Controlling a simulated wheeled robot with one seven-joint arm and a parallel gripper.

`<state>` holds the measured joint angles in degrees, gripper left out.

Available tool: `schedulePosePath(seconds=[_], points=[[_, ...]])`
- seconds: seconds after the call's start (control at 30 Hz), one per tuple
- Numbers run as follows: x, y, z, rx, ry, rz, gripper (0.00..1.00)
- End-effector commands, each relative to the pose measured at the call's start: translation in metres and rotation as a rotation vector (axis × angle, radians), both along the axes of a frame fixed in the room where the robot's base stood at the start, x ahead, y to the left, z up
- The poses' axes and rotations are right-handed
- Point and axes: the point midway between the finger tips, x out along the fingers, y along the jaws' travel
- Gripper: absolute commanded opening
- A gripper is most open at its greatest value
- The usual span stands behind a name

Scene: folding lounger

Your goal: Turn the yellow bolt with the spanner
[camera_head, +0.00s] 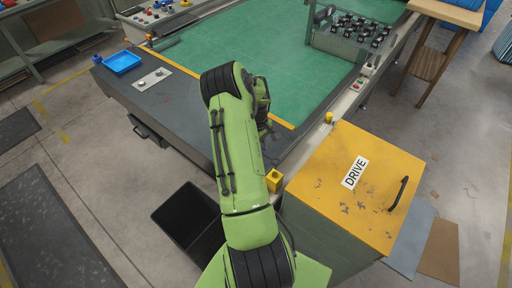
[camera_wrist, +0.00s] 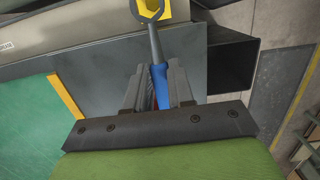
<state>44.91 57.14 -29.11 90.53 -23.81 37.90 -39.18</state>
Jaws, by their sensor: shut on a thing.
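In the wrist view my gripper (camera_wrist: 157,78) is shut on the blue handle of a spanner (camera_wrist: 155,42). The spanner's grey shaft points away to the top edge of that view. Its head lies over a yellow part (camera_wrist: 164,10), probably the yellow bolt, partly cut off by the frame. I cannot tell whether the head sits around the bolt or only above it. In the head view a small yellow block (camera_head: 274,181) stands beside the table's near edge, right of my arm. My green arm hides the spanner and most of my gripper there.
A yellow-topped cabinet marked DRIVE (camera_head: 330,200) stands on the right, with a small yellow knob (camera_head: 329,117) by its far corner. A black open bin (camera_head: 182,218) is on the floor at left. A blue tray (camera_head: 122,62) lies on the table's far-left corner. The green tabletop (camera_head: 240,40) is mostly clear.

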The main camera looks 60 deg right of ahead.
Motion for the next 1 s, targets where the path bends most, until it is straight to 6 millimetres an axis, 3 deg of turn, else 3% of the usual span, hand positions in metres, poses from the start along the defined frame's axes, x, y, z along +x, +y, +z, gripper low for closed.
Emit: schedulePosePath(seconds=[0.17,0.7,1.0], points=[[-0.004,0.001,-0.002,0.0,-0.003,0.0,0.0],[-0.003,0.001,-0.058,0.0,-0.001,0.0,0.0],[-0.003,0.001,-0.058,0.0,-0.002,0.0,0.0]])
